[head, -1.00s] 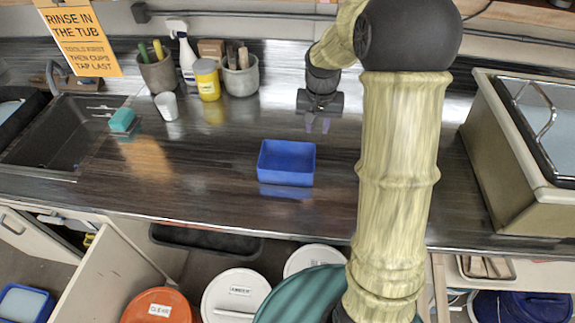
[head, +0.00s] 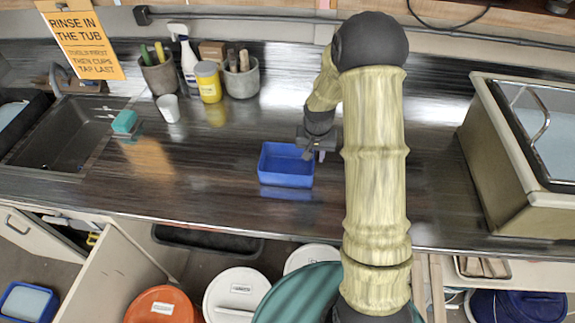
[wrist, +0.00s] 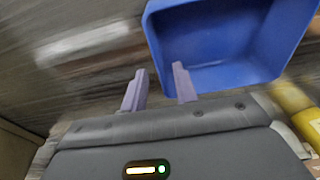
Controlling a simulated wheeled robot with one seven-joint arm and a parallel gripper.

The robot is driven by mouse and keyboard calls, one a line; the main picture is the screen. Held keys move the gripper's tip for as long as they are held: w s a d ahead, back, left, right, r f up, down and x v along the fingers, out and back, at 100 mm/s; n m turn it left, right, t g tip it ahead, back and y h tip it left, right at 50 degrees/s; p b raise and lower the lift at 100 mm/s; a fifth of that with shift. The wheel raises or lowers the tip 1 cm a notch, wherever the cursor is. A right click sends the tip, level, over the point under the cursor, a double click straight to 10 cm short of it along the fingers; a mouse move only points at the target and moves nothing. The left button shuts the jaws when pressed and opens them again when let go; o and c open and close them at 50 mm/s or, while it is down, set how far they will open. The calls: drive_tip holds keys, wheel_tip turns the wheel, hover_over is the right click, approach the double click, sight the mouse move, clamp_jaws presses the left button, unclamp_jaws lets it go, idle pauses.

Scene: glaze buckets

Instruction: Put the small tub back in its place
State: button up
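A small blue tub (head: 286,178), open-topped and rectangular, stands upright on the dark counter in the head view. It also fills the upper right of the wrist view (wrist: 215,75) and looks empty there. My gripper (head: 312,157) is at the tub's right end, above the counter. In the wrist view my gripper (wrist: 160,85) has its two pale purple fingers spread apart. The right finger overlaps the tub's wall in the picture, and the left finger is outside the tub. I cannot tell whether either touches it.
A sink (head: 65,135) is at the left under an orange rinse sign (head: 80,40). A white cup (head: 168,108), yellow jar (head: 208,82) and brush pots stand behind. A bulky beige unit (head: 520,150) is at the right. Lidded buckets (head: 237,295) stand below the counter.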

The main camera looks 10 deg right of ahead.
idle(0.3)
wheel_tip(320, 180, down, 4)
drive_tip(key=shift+s+f+p, duration=0.15)
drive_tip(key=shift+f+p, duration=0.05)
drive_tip(key=shift+p, duration=0.9)
drive_tip(key=shift+d+f, duration=0.1)
drive_tip(key=shift+f, duration=0.35)
clamp_jaws()
